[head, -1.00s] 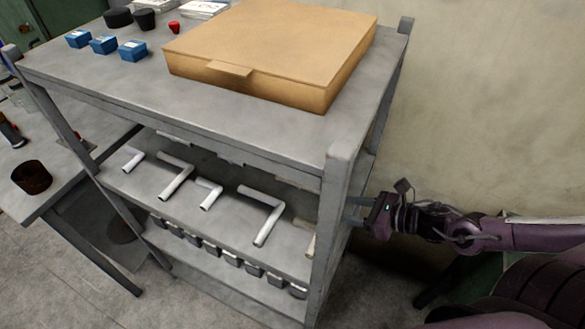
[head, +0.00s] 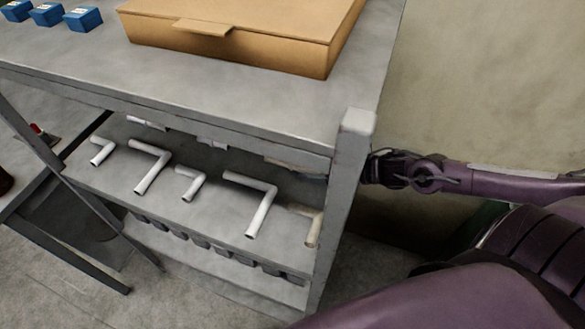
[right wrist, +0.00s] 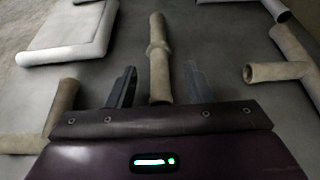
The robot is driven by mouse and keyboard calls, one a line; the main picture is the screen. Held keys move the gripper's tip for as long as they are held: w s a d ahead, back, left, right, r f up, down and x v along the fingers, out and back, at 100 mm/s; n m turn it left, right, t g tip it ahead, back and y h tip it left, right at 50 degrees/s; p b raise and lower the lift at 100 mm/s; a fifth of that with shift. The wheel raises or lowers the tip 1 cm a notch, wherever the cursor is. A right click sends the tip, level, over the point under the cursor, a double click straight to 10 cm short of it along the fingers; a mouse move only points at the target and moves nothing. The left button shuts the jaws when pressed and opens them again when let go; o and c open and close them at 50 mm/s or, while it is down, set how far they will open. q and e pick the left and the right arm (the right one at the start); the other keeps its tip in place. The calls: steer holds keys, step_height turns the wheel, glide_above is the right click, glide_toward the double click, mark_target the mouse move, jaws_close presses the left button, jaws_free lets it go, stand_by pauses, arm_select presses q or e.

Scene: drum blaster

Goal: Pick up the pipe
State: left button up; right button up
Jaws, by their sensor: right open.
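Several white bent pipes (head: 252,203) lie in a row on the middle shelf (head: 215,215) of a grey rack. A beige pipe (head: 314,228) lies at the right end of that shelf, near the corner post. My right arm reaches in from the right behind the post, which hides the gripper's fingers in the head view. In the right wrist view my right gripper (right wrist: 159,82) is open, with a straight beige pipe (right wrist: 158,58) with a raised collar between its two fingers. The fingers do not visibly press on the pipe. My left gripper is not in view.
The rack's corner post (head: 344,210) stands close to my right wrist. A cardboard box (head: 235,30) and blue boxes (head: 83,19) are on top. In the right wrist view, other bent pipes (right wrist: 275,72) lie on both sides. Small dark bins hang below the shelf.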

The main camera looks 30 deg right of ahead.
steer(key=shift+w+a+f, duration=0.1)
steer(key=shift+w+a, duration=0.15)
steer(key=shift+w, duration=0.1)
steer(key=shift+w+a+f, duration=0.1)
steer(key=shift+a, duration=0.15)
steer(key=shift+c, duration=0.5)
jaws_close()
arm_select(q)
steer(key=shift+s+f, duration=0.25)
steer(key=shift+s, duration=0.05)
